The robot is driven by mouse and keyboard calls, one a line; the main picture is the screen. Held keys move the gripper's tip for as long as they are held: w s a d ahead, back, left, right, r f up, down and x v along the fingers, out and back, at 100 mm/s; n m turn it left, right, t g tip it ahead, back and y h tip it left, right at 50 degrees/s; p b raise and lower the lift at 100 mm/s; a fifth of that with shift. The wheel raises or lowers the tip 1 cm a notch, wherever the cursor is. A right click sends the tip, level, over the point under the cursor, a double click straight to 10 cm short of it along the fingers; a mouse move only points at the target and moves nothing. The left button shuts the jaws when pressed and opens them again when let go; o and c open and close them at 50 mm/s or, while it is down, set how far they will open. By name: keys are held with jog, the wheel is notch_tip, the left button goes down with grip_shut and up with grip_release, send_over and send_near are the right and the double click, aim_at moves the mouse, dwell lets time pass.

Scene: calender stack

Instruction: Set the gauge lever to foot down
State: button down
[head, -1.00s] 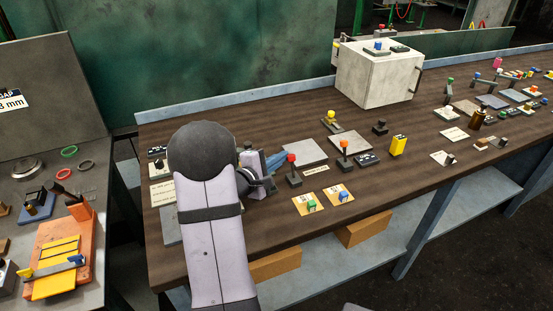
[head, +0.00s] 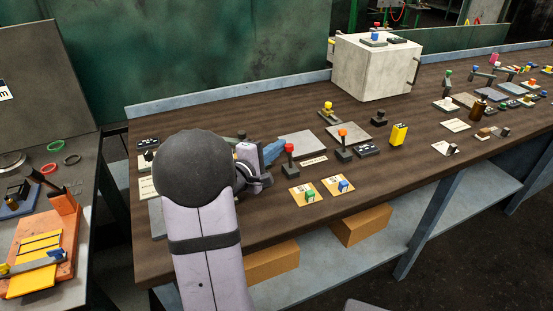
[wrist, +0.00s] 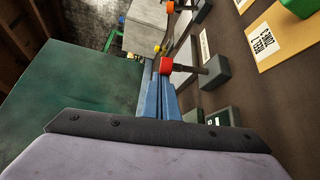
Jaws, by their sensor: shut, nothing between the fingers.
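My gripper (head: 276,149) has blue fingers, which also show in the wrist view (wrist: 163,88); they are shut and empty. A lever with a red knob (head: 289,148) stands on a dark base on the bench, just right of the fingertips. In the wrist view its red knob (wrist: 166,66) is right at the fingertips; whether they touch, I cannot tell. A similar lever with an orange knob (head: 343,133) stands farther right. A small white label (head: 314,160) lies between them, too small to read. I cannot tell which lever is the gauge lever.
Two yellow cards with a green block (head: 310,196) and a blue block (head: 343,185) lie in front of the levers. A grey plate (head: 302,144), a yellow block (head: 399,134) and a large pale box (head: 376,68) are on the bench.

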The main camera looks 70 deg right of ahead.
aim_at(290, 148)
jog(key=shift+s+a+f+m+h+b, duration=0.1)
jog(key=shift+s+a+m+h+b, duration=0.4)
jog(key=shift+b, duration=2.1)
jog(key=shift+s+a+f+m+h+b, duration=0.25)
jog(key=shift+m+b, duration=0.45)
jog(key=shift+b, duration=1.9)
jog(key=shift+s+a+r+m+h+b, duration=0.2)
jog(key=shift+m+h+b, duration=0.35)
jog(key=shift+b, duration=2.05)
jog(key=s+a+b, duration=0.1)
jog(key=b, duration=0.3)
jog(key=shift+b, duration=0.3)
jog(key=shift+s+a+b, duration=0.15)
jog(key=shift+s+b, duration=0.05)
jog(key=shift+b, duration=0.55)
jog(key=shift+r, duration=0.2)
notch_tip(290, 148, up, 10)
jog(key=p, duration=0.2)
jog(key=shift+w+p, duration=0.15)
jog(key=shift+p, duration=0.15)
